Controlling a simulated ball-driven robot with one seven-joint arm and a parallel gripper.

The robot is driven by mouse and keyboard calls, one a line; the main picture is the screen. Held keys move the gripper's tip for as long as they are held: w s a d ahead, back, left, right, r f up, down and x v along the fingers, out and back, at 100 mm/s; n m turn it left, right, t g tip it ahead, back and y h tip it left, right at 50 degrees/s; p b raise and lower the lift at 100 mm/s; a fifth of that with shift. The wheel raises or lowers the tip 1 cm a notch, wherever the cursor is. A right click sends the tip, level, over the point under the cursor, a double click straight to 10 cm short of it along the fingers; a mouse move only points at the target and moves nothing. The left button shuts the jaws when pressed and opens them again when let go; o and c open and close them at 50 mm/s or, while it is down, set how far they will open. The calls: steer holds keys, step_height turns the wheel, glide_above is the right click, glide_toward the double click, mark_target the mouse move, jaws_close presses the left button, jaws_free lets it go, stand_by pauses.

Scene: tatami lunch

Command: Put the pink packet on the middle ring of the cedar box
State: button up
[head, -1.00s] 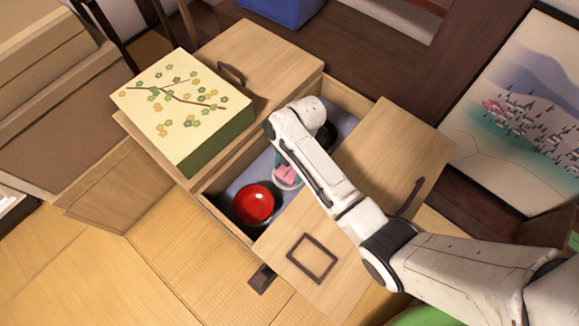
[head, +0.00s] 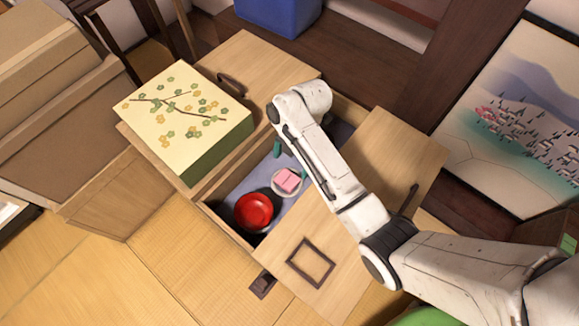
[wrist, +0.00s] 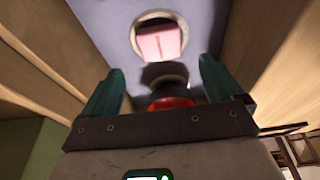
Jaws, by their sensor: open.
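The pink packet (head: 287,180) lies on a pale round ring (head: 275,187) inside the open cedar box (head: 222,224), on its lavender lining. In the wrist view the packet (wrist: 160,43) sits within the white ring (wrist: 137,40), beyond my fingertips. My gripper (head: 290,160) is open and empty, with its two green fingers apart from the packet, just behind it in the head view. In the wrist view the gripper (wrist: 165,75) shows a round grey rim between its fingers; I cannot tell what it is. My arm hides the box's far end.
A yellow box with a blossom branch (head: 180,112) stands on the wooden top at left. A wooden panel with a dark square frame (head: 311,262) lies over the box's right side. A blue bin (head: 278,14) stands behind.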

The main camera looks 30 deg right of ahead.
steer(key=shift+p+v, duration=0.4)
steer(key=shift+v, duration=1.8)
